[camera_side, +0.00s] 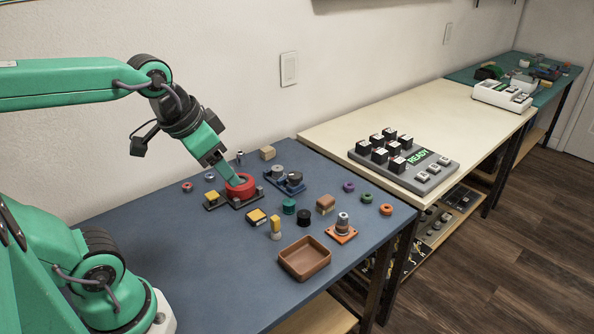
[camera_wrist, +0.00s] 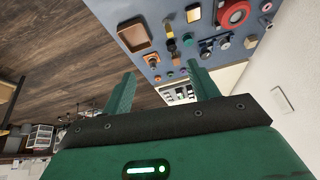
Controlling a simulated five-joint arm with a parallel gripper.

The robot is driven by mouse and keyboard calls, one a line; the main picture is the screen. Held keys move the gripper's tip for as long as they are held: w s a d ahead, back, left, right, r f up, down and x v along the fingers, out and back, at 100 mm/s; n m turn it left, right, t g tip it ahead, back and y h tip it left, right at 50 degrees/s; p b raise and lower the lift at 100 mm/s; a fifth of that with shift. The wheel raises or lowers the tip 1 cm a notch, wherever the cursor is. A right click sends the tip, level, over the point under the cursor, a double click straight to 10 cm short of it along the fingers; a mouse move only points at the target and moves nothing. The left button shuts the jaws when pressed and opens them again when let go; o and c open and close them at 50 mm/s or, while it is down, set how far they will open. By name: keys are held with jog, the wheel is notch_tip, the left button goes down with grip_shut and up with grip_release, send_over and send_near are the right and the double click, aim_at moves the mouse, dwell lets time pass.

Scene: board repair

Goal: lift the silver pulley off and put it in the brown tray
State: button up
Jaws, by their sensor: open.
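A silver pulley-like stack (camera_side: 342,221) stands upright on a small orange base (camera_side: 341,235) near the right front of the blue table. The orange base also shows in the wrist view (camera_wrist: 152,59), just beyond and between my fingers. The brown tray (camera_side: 304,259) is empty, at the table's front, left of the orange base; it also shows in the wrist view (camera_wrist: 134,36). My gripper (camera_wrist: 162,74) is open, with nothing between its fingers. In the side view its tip (camera_side: 236,182) overlaps a red ring (camera_side: 240,190); whether they touch cannot be told.
The red ring sits on a dark base. A blue fixture with grey and black round parts (camera_side: 288,180) stands behind. Several small blocks and rings lie around, including a black cylinder (camera_side: 304,217) and a yellow-topped post (camera_side: 275,229). The left front of the table is clear.

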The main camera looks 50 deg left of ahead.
jog(key=w+a+r+m+g, duration=0.15)
jog(key=w+a+m, duration=0.25)
jog(key=w, duration=0.6)
jog(key=m+g, duration=0.4)
jog(key=m, duration=0.7)
send_over(277, 168)
jog(key=f, duration=1.7)
jog(key=shift+w+d+f, duration=0.1)
jog(key=shift+d+f, duration=0.1)
jog(key=shift+f, duration=0.15)
jog(key=shift+a+f, duration=0.1)
jog(key=shift+f, duration=0.05)
jog(key=shift+a+f, duration=0.15)
jog(key=shift+f, duration=3.75)
